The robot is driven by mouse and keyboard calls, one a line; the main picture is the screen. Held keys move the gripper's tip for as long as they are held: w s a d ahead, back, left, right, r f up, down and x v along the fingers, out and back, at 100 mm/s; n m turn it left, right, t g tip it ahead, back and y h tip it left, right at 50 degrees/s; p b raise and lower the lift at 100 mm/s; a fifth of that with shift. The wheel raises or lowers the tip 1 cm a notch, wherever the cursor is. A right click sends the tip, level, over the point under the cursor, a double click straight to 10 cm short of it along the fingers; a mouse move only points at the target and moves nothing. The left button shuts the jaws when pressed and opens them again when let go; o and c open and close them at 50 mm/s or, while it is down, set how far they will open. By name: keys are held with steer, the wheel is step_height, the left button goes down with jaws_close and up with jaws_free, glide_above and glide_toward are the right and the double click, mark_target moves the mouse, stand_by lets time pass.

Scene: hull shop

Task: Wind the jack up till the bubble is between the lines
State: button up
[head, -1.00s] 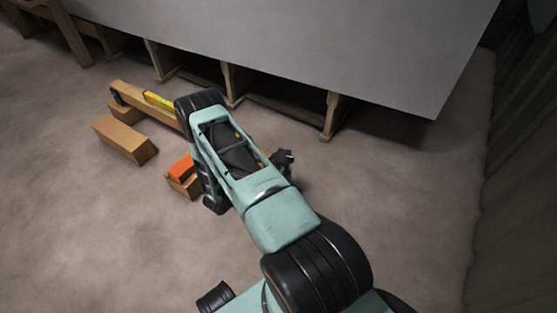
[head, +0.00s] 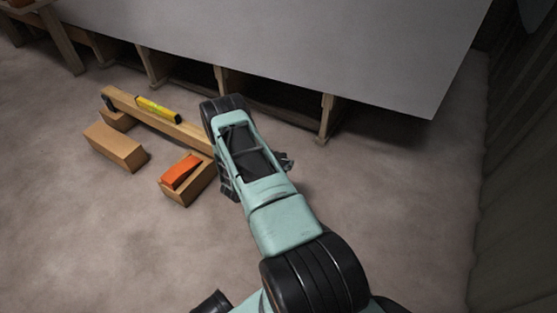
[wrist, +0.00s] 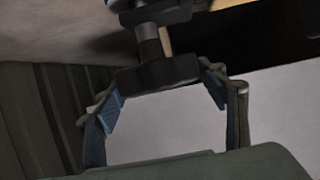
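A yellow level (head: 158,109) lies on a long wooden beam (head: 190,134) at left of centre in the head view. Its bubble is too small to read. My arm covers the beam's right end, and the jack cannot be made out there. In the wrist view a dark post with a grey shaft and a dark cross block (wrist: 157,75), probably part of the jack, stands just beyond my gripper (wrist: 162,82). My gripper's fingers are spread apart, near the two ends of that block. I cannot tell whether they touch it.
An orange wedge (head: 181,171) lies on a wooden block (head: 191,189) left of my arm. Another block (head: 115,148) lies further left. A large grey panel (head: 290,45) on wooden supports (head: 327,118) stands behind. The floor at front left and right is clear.

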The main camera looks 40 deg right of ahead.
steer(key=c, duration=0.8)
steer(key=shift+c, duration=0.2)
steer(key=shift+t, duration=0.3)
steer(key=n+t+y+p, duration=0.2)
steer(key=n+t, duration=0.2)
steer(key=shift+s+n+y, duration=0.1)
steer(key=shift+n+y, duration=0.3)
steer(key=n+t+y, duration=0.3)
steer(key=n+y, duration=0.2)
steer(key=shift+t+p, duration=0.3)
steer(key=shift+p, duration=0.1)
steer(key=n+y+b, duration=0.1)
steer(key=n+y, duration=0.2)
steer(key=n+y+b, duration=0.1)
steer(key=n+y, duration=0.2)
steer(key=y, duration=0.1)
steer(key=shift+d+f+n+t, duration=0.1)
steer(key=shift+f+n+t, duration=0.05)
steer(key=shift+n+t, duration=0.2)
steer(key=shift+n+g+y+b, duration=0.2)
steer(key=shift+n+g+y, duration=0.45)
steer(key=shift+n+y, duration=0.7)
steer(key=shift+n+g+y+b, duration=0.2)
steer(key=shift+n+g+y, duration=0.4)
steer(key=shift+n+y, duration=0.7)
steer(key=shift+y, duration=0.45)
